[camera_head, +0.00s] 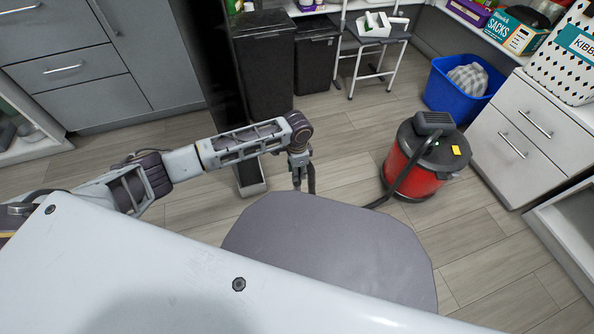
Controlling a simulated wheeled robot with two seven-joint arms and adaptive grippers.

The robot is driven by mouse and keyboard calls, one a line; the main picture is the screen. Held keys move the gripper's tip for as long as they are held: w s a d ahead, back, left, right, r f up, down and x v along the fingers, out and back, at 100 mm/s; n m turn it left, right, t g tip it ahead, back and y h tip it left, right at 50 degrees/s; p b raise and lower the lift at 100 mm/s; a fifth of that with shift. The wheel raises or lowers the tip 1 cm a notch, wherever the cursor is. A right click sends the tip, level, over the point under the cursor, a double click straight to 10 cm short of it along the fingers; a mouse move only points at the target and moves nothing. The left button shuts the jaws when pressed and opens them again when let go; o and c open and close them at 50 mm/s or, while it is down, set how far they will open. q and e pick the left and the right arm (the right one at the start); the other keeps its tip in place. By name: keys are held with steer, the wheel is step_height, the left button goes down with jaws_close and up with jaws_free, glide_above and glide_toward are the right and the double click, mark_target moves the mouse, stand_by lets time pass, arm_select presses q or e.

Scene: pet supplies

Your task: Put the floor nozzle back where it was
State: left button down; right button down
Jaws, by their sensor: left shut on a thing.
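My left gripper (298,171) points down over the floor in the middle of the view. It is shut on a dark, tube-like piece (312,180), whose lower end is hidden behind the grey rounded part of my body. I cannot tell whether this piece is the floor nozzle itself or a tube joined to it. The red vacuum cleaner (403,166) with a black top stands on the floor to the right. Its black hose (401,180) runs down its front and left along the floor, then out of sight. My right gripper is not in view.
Two black bins (266,75) (315,65) stand behind the gripper. A step stool (374,48) holds a white tray. A blue tub (452,92) and white drawers (520,130) stand at right. Grey cabinets (90,80) stand at left. The wood floor (350,140) between gripper and vacuum is clear.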

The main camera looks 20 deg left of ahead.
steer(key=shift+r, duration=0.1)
arm_select(q)
steer(key=c, duration=1.1)
jaws_free()
steer(key=shift+f, duration=0.1)
steer(key=shift+c, duration=0.2)
steer(key=shift+o, duration=0.3)
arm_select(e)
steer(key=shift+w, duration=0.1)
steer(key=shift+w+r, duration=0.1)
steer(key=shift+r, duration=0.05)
arm_select(q)
step_height(320, 180, up, 2)
steer(key=shift+r+p, duration=0.1)
steer(key=shift+p, duration=0.35)
step_height(320, 180, up, 9)
steer(key=p, duration=0.3)
steer(key=shift+f+p, duration=0.2)
steer(key=shift+p, duration=0.1)
steer(key=shift+r, duration=0.75)
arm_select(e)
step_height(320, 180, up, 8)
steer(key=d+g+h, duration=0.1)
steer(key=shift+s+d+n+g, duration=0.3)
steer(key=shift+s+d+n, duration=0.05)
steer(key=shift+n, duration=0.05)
